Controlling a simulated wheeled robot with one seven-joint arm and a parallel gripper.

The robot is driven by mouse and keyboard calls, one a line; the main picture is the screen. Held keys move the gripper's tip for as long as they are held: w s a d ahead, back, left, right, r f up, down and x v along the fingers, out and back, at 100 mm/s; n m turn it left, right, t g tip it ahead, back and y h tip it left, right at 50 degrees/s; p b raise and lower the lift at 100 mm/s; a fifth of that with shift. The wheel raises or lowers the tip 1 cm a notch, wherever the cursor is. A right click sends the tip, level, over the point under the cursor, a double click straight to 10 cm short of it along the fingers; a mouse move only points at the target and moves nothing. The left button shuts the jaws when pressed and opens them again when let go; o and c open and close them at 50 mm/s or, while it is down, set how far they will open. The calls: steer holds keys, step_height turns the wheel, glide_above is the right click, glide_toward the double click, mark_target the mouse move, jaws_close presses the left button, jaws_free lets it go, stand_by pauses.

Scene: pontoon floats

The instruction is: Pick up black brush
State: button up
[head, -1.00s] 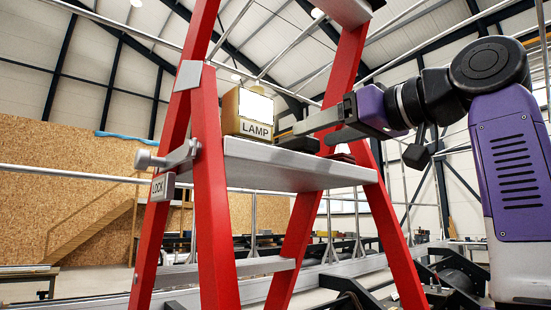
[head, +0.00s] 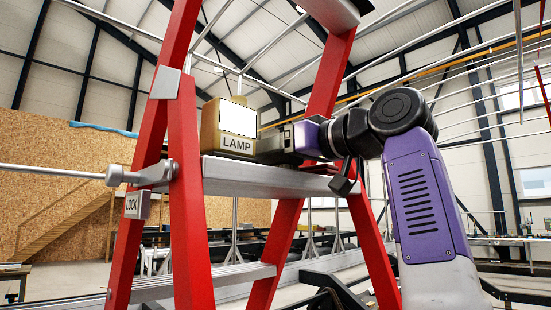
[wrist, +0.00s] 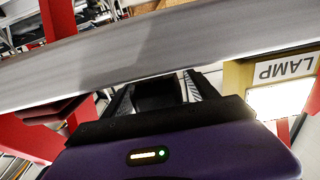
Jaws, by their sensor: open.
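My gripper (head: 275,143) reaches in from the right, low over the grey step of the red ladder, beside the yellow lamp box. In the wrist view my gripper (wrist: 158,86) is open, with one finger on each side of a dark block. This block looks like the black brush (wrist: 156,97); its far end is hidden by the grey edge crossing the view. In the head view the brush cannot be told apart from the dark gripper parts.
The lamp box (head: 228,116), labelled LAMP, stands on the step (head: 250,180) just left of my gripper. Red ladder legs (head: 190,200) rise on both sides. A dark red item (head: 322,168) lies at the step's right end.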

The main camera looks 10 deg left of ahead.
steer(key=shift+c, duration=0.5)
jaws_close()
steer(key=shift+r, duration=0.2)
step_height(320, 180, up, 18)
steer(key=p, duration=0.3)
steer(key=shift+f+p, duration=0.15)
steer(key=shift+p, duration=0.15)
